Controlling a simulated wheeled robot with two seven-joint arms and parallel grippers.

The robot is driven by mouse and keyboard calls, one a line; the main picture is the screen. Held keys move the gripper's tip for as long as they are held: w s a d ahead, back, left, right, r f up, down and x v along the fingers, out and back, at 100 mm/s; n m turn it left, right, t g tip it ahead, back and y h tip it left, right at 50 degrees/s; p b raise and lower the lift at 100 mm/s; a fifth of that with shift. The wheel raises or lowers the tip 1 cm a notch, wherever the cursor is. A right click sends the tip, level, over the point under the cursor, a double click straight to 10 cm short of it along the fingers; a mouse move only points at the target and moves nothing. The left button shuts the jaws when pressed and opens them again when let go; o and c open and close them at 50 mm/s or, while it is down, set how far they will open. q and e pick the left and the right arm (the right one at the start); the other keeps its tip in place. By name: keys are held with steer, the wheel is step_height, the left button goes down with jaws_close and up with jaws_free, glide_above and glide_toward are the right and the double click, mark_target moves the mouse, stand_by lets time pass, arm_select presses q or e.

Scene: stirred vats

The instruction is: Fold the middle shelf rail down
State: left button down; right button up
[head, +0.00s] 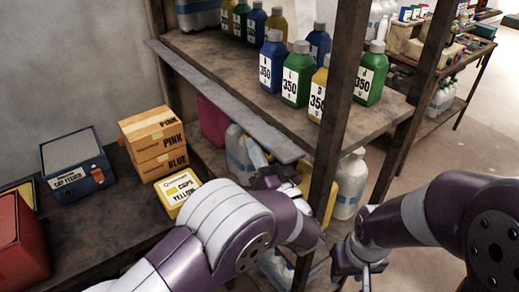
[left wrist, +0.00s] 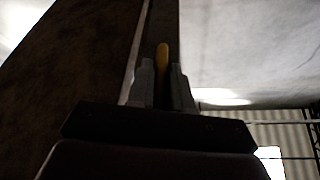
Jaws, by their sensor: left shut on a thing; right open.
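The middle shelf rail (head: 222,100) is a long grey strip along the front edge of the middle shelf (head: 213,52). It sticks out flat from that edge, slanting from upper left to lower right. My left gripper (head: 258,160) is below the near end of the rail, partly hidden by my own arm. In the left wrist view its fingers (left wrist: 162,88) close around a narrow yellow piece (left wrist: 162,60), seemingly part of the rail; the dark picture hides the exact contact. My right gripper (head: 366,268) is open, low in front of the rack, with nothing seen in it.
Several green, blue and yellow bottles (head: 297,75) stand on the middle shelf. A rack post (head: 335,110) rises right of my left gripper. Jugs (head: 349,180) stand below. Boxes (head: 155,140) and a blue cap feeder (head: 75,165) sit on the left bench (head: 105,232).

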arm_select(q)
steer(key=c, duration=1.1)
jaws_free()
steer(key=shift+r, duration=0.1)
